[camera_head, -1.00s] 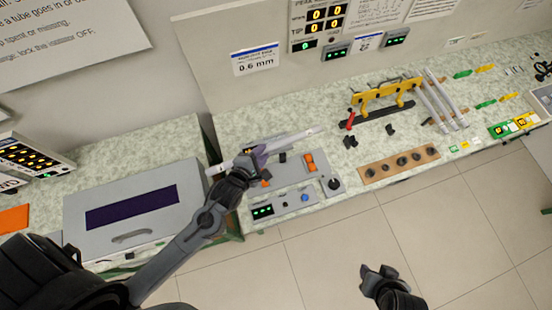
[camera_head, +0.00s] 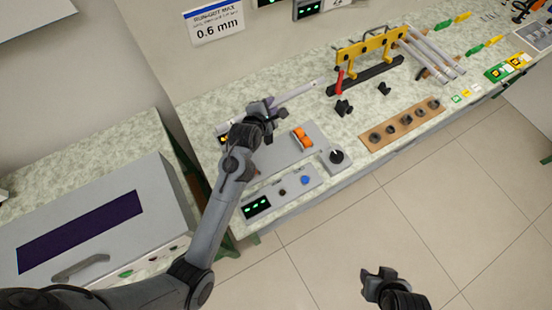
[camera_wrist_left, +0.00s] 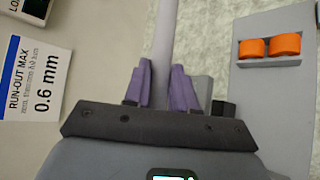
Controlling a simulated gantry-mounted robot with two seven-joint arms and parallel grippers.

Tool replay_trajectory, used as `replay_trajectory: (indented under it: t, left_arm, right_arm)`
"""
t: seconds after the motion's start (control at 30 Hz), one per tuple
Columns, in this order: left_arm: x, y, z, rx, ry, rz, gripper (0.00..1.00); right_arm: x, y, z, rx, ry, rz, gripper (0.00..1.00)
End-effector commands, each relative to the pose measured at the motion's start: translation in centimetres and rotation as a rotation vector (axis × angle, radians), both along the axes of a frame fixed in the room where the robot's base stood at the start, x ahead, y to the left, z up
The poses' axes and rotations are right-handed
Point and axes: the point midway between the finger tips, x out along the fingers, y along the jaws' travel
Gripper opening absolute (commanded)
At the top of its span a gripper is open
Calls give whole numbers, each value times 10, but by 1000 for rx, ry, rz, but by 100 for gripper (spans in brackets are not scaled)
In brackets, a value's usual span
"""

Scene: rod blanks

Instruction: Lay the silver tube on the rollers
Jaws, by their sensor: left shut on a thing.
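The silver tube (camera_head: 300,92) is held in my left gripper (camera_head: 264,110), which is shut on it. The tube slants up to the right above the bench, behind the roller device. In the left wrist view, the pale tube (camera_wrist_left: 163,40) runs upward from between the purple fingers (camera_wrist_left: 161,88). The orange rollers (camera_head: 302,138) sit on the grey device, to the right of and nearer than the gripper; they also show in the left wrist view (camera_wrist_left: 270,46). My arm hides the device's left part. My right gripper (camera_head: 379,276) is low over the floor; its jaw gap is unclear.
A black knob (camera_head: 336,157) and a control box (camera_head: 280,193) stand at the front. Dark small blocks (camera_head: 343,107), a yellow-armed fixture (camera_head: 370,47), a wooden block with dark holes (camera_head: 400,124) and several tubes (camera_head: 432,54) lie right. A grey box (camera_head: 160,212) stands left.

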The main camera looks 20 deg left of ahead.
Motion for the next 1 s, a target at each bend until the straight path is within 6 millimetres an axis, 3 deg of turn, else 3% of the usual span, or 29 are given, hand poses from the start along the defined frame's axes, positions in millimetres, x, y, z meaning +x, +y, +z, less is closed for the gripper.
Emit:
replay_trajectory:
  t: [0.03,0.1,0.37,0.8,1.0]
  left_arm:
    - [8,-3,-12,-5,-4,-6,0]
    - [16,-7,-15,-8,-3,-14,0]
    - [21,-15,-23,-13,1,-31,0]
    - [-57,-32,-70,-12,3,-34,0]
    - [-80,-37,-83,-12,1,-32,0]
  right_arm:
    - [0,1,-20,1,-1,-1,43]
    - [0,1,-30,4,0,-2,43]
    - [0,2,-43,9,-1,-4,43]
    - [-1,2,-40,7,0,-3,43]
    - [-1,1,-40,2,0,1,43]
